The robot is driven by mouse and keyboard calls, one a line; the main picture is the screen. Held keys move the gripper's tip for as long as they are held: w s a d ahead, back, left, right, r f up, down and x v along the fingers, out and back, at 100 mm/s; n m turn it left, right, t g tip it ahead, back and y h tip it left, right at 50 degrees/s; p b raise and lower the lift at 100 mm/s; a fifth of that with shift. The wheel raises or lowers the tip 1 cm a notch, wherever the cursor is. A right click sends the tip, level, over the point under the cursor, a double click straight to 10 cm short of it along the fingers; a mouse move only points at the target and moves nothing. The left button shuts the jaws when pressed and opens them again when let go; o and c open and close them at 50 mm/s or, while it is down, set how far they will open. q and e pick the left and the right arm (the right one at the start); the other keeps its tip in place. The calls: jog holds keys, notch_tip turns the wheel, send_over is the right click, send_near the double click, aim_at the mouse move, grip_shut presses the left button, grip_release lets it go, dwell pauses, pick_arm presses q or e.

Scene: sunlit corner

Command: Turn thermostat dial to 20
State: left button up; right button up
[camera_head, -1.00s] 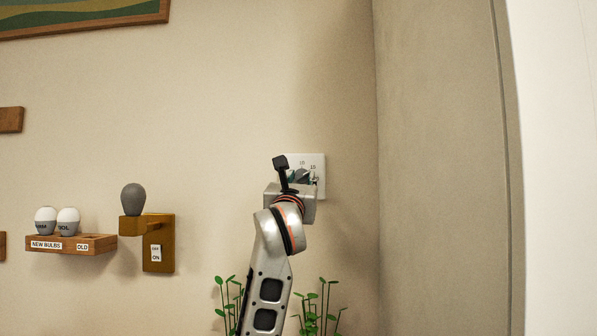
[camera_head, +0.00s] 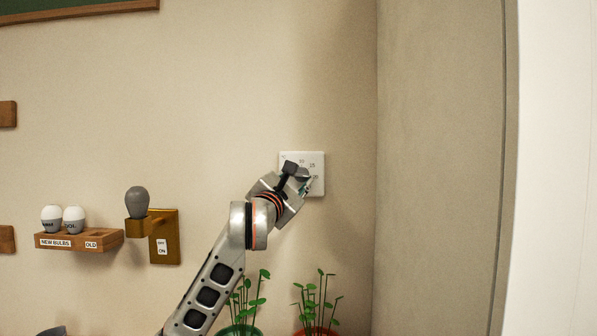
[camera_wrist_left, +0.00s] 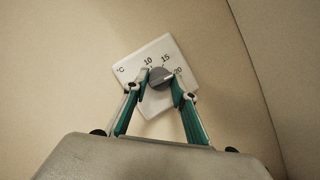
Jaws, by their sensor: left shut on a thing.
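The thermostat is a white square plate (camera_head: 317,159) on the wall, partly behind my left gripper in the head view. The plate also shows in the left wrist view (camera_wrist_left: 128,70), tilted there, with °C and the numbers 10, 15 and 20. Its round grey dial (camera_wrist_left: 160,76) is at the plate's middle. My left gripper (camera_wrist_left: 160,84) has its two green-sided fingers on opposite sides of the dial, shut on it. In the head view the left gripper (camera_head: 305,182) is at the plate, rolled over. I cannot tell exactly where the dial points. My right gripper is out of view.
Two potted plants (camera_head: 243,300) (camera_head: 317,303) stand below the thermostat. A wooden lamp mount (camera_head: 166,250) with a grey bulb (camera_head: 137,202) and a bulb shelf (camera_head: 78,242) are on the wall at left. A grey column (camera_head: 440,160) rises at right.

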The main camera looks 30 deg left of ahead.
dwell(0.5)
pick_arm(q)
jog(key=o, duration=1.1)
jog(key=v, duration=1.2)
